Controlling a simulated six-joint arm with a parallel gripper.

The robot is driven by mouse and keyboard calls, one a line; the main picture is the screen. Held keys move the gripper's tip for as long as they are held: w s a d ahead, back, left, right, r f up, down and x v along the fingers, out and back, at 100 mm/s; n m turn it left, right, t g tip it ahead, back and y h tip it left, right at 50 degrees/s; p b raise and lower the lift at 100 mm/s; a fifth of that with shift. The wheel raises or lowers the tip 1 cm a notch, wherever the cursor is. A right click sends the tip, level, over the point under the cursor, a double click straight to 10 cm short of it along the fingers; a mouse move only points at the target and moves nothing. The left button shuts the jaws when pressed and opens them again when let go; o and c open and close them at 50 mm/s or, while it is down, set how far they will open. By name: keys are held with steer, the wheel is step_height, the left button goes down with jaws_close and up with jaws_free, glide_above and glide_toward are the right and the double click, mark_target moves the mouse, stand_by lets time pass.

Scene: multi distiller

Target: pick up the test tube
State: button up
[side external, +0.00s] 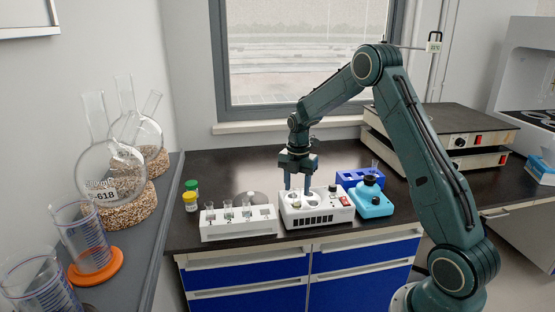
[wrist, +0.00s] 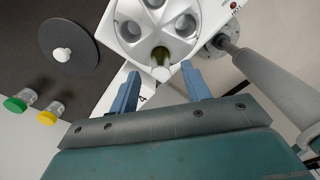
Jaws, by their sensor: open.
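My gripper (side external: 297,187) is open, pointing down over the white multi-hole device (side external: 317,221) on the dark bench. In the wrist view, its two blue fingers (wrist: 160,69) stand apart. A test tube (wrist: 161,57) with a greenish-yellow inside sits in a hole of the device's round white holder (wrist: 137,25), between the fingertips in the picture. I cannot tell whether a finger touches it. The tube is hard to make out in the side view. Other test tubes (side external: 228,210) stand in a white rack (side external: 240,232) left of the device.
Green-capped (side external: 191,186) and yellow-capped (side external: 190,202) jars stand behind the rack's left end. A light-blue device (side external: 373,205) and a blue rack (side external: 350,179) stand close on the right. A grey disc (wrist: 79,67) lies nearby. Glass flasks (side external: 110,170) occupy the left shelf.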

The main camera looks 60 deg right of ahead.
steer(key=shift+f, duration=1.75)
jaws_close()
steer(key=shift+r, duration=0.1)
step_height(320, 180, up, 20)
stand_by(0.4)
